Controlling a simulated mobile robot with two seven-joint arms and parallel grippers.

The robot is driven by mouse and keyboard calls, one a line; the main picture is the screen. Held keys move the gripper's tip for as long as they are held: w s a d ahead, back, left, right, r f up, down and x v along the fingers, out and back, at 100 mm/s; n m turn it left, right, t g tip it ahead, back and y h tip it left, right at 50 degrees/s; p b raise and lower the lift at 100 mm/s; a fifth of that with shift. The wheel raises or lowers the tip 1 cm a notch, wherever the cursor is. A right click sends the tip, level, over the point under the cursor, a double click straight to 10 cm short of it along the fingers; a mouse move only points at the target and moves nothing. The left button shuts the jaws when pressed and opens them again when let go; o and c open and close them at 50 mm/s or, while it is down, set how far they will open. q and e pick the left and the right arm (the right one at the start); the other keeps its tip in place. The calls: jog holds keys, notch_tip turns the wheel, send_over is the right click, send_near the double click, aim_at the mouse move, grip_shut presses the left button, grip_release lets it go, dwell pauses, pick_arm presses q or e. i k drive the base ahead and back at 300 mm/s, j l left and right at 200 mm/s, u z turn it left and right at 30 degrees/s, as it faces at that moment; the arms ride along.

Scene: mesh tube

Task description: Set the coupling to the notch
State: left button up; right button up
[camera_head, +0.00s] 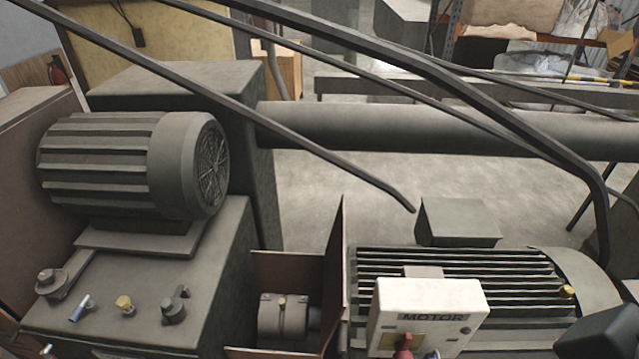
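The coupling (270,318) is a short grey cylinder low in the middle of the head view. It sits between upright brown guard plates (335,270), with the gearbox side to its left and the finned motor to its right. A small brass-coloured pin or mark (282,301) shows on its upper face, beside a narrow seam. I cannot make out clearly which mark is the notch.
A white box labelled MOTOR (430,305) with a red knob (402,354) stands before the finned motor (460,268). Small valves and knobs (174,306) sit left of the guard. Dark bars (300,140) cross above.

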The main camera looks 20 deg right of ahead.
aim_at(281, 317)
jog(key=k+l, duration=0.1)
jog(key=l, duration=0.35)
jog(key=k+l+u, duration=0.15)
jog(key=l, duration=0.75)
jog(key=k+l+u, duration=0.1)
jog(key=l, duration=0.35)
jog(key=k, duration=0.05)
